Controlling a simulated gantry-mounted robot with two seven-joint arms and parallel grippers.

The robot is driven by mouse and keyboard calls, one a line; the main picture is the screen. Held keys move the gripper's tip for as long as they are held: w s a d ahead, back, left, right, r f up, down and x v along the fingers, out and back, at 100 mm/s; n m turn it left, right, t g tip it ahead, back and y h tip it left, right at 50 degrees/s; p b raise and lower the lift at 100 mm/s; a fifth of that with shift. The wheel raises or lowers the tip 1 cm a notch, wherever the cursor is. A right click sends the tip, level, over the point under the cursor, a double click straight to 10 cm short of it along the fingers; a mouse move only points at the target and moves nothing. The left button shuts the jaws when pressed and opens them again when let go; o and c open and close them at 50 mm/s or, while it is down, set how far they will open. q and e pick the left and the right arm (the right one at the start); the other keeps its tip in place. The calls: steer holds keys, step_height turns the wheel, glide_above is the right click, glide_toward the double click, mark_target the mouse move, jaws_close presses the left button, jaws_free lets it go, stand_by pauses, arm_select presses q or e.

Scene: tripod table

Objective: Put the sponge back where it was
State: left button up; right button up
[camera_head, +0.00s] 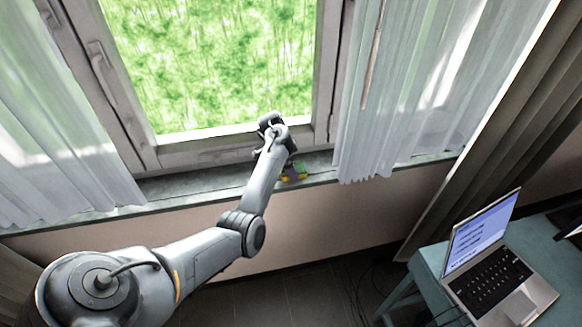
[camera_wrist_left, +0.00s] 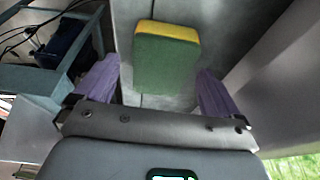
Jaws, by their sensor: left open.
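The sponge (camera_head: 298,171), green with a yellow layer, lies on the grey window sill (camera_head: 190,186) just right of the end of my left arm, partly hidden by it in the head view. In the left wrist view the sponge (camera_wrist_left: 166,62) sits ahead of and between the two purple fingers. My left gripper (camera_wrist_left: 157,75) is open, with a visible gap between each finger and the sponge. In the head view my left gripper (camera_head: 287,160) is over the sill and mostly hidden behind its own wrist. My right gripper is not in view.
The window (camera_head: 210,60) stands behind the sill. White curtains hang left (camera_head: 50,130) and right (camera_head: 395,100) of it, down to the sill. A teal table (camera_head: 432,268) with an open laptop (camera_head: 490,265) stands at the lower right. The sill left of my arm is bare.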

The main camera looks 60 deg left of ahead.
arm_select(q)
steer(key=p+v, duration=0.2)
steer(key=v, duration=0.7)
steer(key=s+d+f+y, duration=0.1)
steer(key=s+d+f, duration=0.25)
steer(key=d, duration=0.35)
steer(key=s+d+f+g+y, duration=0.1)
steer(key=s+d+f+y, duration=0.1)
steer(key=d+f, duration=0.3)
steer(key=s+d+f+y, duration=0.1)
steer(key=s+d+f, duration=0.2)
steer(key=d, duration=0.5)
steer(key=s+d+n+h, duration=0.1)
steer(key=s+d, duration=0.6)
steer(key=d, duration=0.4)
steer(key=s+d+t+h, duration=0.1)
steer(key=s+d+h, duration=0.1)
steer(key=s+d, duration=0.5)
steer(key=d+r, duration=0.1)
steer(key=d, duration=0.3)
steer(key=shift+n, duration=0.4)
